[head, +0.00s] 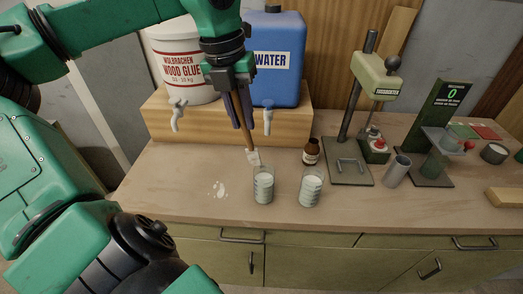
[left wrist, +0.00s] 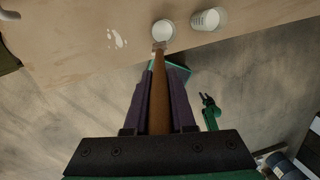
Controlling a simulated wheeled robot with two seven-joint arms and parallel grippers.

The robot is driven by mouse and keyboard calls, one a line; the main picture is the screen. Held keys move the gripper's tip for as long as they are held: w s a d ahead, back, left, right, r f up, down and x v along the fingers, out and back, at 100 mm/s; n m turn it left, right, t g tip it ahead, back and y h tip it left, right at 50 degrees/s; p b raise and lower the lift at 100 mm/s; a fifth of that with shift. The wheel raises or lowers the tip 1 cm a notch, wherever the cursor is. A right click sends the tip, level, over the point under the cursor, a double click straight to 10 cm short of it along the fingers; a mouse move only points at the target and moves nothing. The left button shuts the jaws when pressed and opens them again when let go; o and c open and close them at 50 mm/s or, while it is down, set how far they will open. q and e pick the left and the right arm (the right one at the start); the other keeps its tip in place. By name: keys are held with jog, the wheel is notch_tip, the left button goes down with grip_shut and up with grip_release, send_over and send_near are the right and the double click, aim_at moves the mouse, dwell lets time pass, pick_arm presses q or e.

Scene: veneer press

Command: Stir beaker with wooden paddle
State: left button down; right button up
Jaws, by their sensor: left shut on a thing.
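My left gripper (head: 238,122) is shut on the wooden paddle (head: 248,138), which slants down from its purple fingers. The paddle's pale, whitish end is just above the back rim of the left beaker (head: 263,188) in the head view. A second beaker (head: 311,189) stands to its right. Both are glass, upright and hold whitish liquid. In the left wrist view, the paddle (left wrist: 160,105) runs between the fingers and its end overlaps the edge of the left beaker (left wrist: 163,30). Whether it touches the glass is unclear. My right gripper is not in view.
White spill (head: 218,189) lies left of the beakers. Behind are a wood glue bucket (head: 182,60) and blue water container (head: 275,60), both with taps, on a wooden stand (head: 290,127). A brown bottle (head: 311,151), green press (head: 372,80) and metal cup (head: 397,171) stand rightward.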

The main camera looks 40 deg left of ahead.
pick_arm(q)
notch_tip(320, 180, up, 4)
jog(key=p, duration=0.3)
jog(key=shift+r+p, duration=0.15)
jog(key=shift+p, duration=0.25)
